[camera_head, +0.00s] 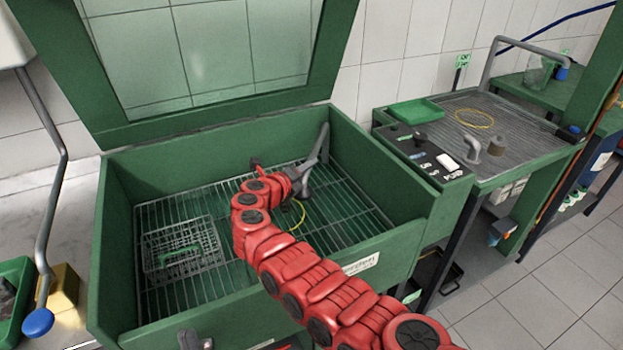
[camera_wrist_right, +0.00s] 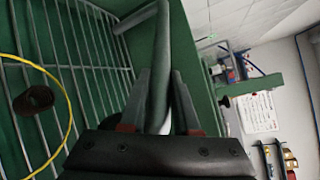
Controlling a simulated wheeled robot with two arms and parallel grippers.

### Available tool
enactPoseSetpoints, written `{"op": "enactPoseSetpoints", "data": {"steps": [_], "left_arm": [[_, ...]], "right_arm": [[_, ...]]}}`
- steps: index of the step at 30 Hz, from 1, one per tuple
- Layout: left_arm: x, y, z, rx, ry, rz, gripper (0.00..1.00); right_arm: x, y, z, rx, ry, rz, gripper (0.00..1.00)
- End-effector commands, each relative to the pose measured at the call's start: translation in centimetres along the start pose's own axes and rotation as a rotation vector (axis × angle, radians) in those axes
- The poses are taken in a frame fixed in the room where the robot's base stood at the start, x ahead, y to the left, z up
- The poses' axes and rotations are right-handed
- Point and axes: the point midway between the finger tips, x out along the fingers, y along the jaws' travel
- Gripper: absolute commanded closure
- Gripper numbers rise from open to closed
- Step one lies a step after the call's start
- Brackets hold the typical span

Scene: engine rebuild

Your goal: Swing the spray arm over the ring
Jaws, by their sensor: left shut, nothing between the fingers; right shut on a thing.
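The grey spray arm (camera_head: 323,140) rises at the back right corner inside the green wash cabinet. My right gripper (camera_head: 303,180) is shut on it; in the right wrist view the spray arm's tube (camera_wrist_right: 158,75) passes between the two fingers (camera_wrist_right: 160,105). A thin yellow ring (camera_head: 301,208) lies on the grate, partly hidden by my right arm. In the right wrist view the ring (camera_wrist_right: 70,112) lies left of the fingers, apart from the tube, with a small dark brown cylinder (camera_wrist_right: 34,100) inside its outline. My left gripper (camera_head: 195,341) is shut and empty at the bottom edge, near the cabinet's front wall.
The cabinet's glazed lid (camera_head: 210,110) stands open. A wire basket (camera_head: 183,250) sits on the grate's left side. A second yellow ring (camera_head: 474,117) lies on the sink bench at the right, beside a green tray (camera_head: 415,111). A blue-tipped pipe (camera_head: 45,230) stands at left.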

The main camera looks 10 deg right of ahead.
Motion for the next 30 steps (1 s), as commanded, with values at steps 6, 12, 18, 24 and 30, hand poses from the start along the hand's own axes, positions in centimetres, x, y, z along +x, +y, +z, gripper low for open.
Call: {"op": "enactPoseSetpoints", "data": {"steps": [6,12,18,24,30], "left_arm": [[-0.59,0.03,0.1,0.0,0.0,0.0,1.0],[-0.53,0.03,0.09,0.0,0.0,0.0,1.0],[-0.54,0.03,0.08,0.0,0.0,0.0,1.0],[-0.54,0.03,0.09,0.0,0.0,0.0,1.0],[-0.41,0.02,0.07,0.0,0.0,0.0,1.0]], "right_arm": [[-0.16,-0.01,-0.03,0.002,0.014,-0.006,1.0],[-0.21,0.05,-0.07,0.001,0.015,-0.005,1.0],[-0.23,0.12,-0.1,0.001,0.015,-0.004,0.54],[-0.23,0.12,-0.05,0.001,0.013,-0.004,0.41],[-0.33,0.06,0.02,0.001,0.013,-0.003,0.41]]}}
